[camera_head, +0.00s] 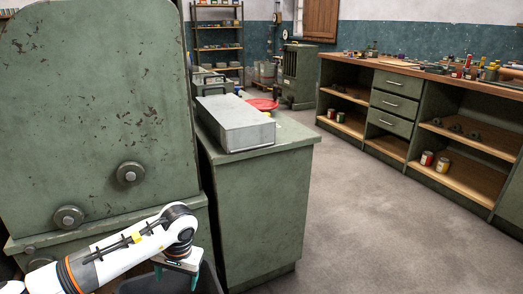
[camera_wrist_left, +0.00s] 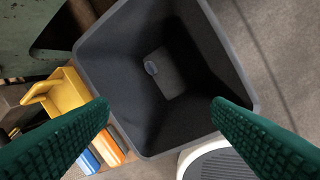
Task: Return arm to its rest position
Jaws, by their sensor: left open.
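My left arm reaches in from the lower left of the head view, and its gripper (camera_head: 179,274) points down at the front of the green machine. In the left wrist view the two green ribbed fingers (camera_wrist_left: 160,112) are wide apart with nothing between them. They are over a dark grey open bin (camera_wrist_left: 118,108). My right gripper shows in neither view.
A green machine (camera_head: 90,110) stands close at the left. A green cabinet (camera_head: 262,200) beside it carries a grey metal box (camera_head: 236,122). A yellow item (camera_wrist_left: 66,92) lies beside the bin. A long workbench (camera_head: 440,78) lines the right. The floor (camera_head: 360,220) between is clear.

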